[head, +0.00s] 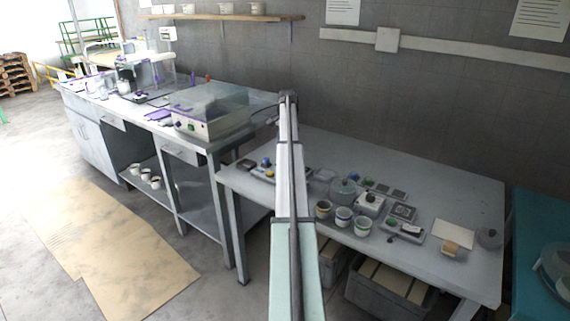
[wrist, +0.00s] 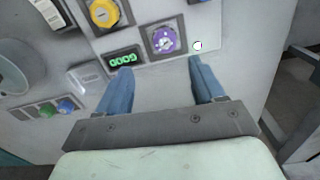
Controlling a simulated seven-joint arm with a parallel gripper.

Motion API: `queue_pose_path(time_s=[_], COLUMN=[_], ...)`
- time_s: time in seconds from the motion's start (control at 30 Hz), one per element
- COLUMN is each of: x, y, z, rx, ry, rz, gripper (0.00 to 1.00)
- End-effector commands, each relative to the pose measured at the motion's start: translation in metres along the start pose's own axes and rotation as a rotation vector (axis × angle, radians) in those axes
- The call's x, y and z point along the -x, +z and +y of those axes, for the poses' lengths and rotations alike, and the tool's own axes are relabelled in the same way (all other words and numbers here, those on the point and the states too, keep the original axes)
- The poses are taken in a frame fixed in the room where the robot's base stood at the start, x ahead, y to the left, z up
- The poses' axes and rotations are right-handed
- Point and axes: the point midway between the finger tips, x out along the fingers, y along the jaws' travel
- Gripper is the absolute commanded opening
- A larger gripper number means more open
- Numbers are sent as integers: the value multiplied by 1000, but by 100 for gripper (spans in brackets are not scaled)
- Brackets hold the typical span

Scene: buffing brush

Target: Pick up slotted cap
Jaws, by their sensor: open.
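In the wrist view, a small round white piece with a dark and green rim (wrist: 197,46) lies on the light panel by the right fingertip; it is too small to make out a slot. A purple round part (wrist: 163,40) with several pale marks sits in a dark square mount between and beyond the fingertips. A yellow knob-like part (wrist: 102,12) sits in another mount at the top. I cannot tell for certain which of these is the slotted cap. My gripper (wrist: 159,66) is open, its two blue fingers apart with nothing between them. In the head view my arm hides it.
A button strip (wrist: 47,110) and a grey round container (wrist: 12,78) lie left. In the head view, cups (head: 343,215) and small devices crowd the worktable (head: 455,190); its back right is clear.

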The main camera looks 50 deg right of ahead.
Motion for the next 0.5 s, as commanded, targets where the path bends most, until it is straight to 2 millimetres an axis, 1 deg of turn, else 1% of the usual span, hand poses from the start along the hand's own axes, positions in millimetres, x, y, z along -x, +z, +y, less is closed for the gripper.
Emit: queue_pose_path(time_s=[0.03,0.1,0.2,0.37,0.5], x=[-9,-18,-26,-32,-46], y=[1,0,0,0,-1], z=[0,0,0,-2,-6], rx=[0,0,0,1,1], ry=[1,0,0,0,0], rz=[-1,0,0,0,-1], gripper=[68,68,68,68,68])
